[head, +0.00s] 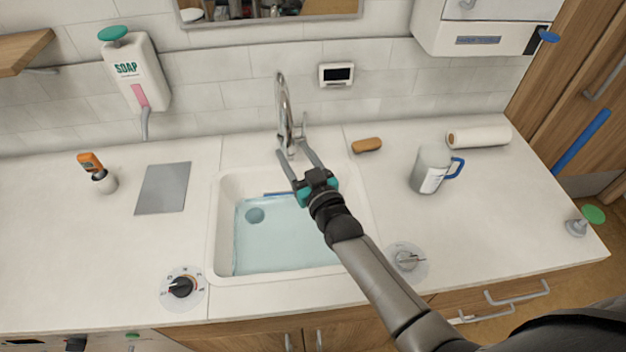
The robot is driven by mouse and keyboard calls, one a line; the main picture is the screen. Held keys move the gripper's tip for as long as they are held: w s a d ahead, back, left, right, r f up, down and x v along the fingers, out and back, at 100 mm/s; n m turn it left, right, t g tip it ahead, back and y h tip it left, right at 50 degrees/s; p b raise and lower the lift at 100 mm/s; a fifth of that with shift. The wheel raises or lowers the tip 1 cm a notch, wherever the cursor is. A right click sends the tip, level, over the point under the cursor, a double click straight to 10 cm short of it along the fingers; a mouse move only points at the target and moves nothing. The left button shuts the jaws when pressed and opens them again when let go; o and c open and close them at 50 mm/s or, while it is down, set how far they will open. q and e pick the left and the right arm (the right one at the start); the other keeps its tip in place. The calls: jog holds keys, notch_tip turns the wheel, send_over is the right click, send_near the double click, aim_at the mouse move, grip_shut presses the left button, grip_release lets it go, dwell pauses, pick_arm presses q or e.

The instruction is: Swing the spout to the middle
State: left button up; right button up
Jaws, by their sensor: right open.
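The chrome tap (284,105) stands behind the sink, and its tall spout rises against the tiled wall. The spout looks nearly edge-on, so I cannot tell exactly which way its outlet points. My right gripper (293,146) reaches over the sink from the lower right. Its two fingers are spread, one on each side of the lower part of the tap. I cannot tell whether they touch it. The sink (222,215) holds pale blue water and has a round drain. My left gripper is not in view.
A grey jug with a blue handle (431,170), a brown brush-like block (367,145) and a paper roll (478,137) lie to the right. A grey plate (163,188) and an orange-topped bottle (97,172) are left. Dials (181,288) (408,260) flank the sink front.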

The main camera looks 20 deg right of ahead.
jog(key=s+d, duration=0.1)
jog(key=s, duration=0.8)
jog(key=shift+d, duration=0.15)
jog(key=shift+s, duration=0.1)
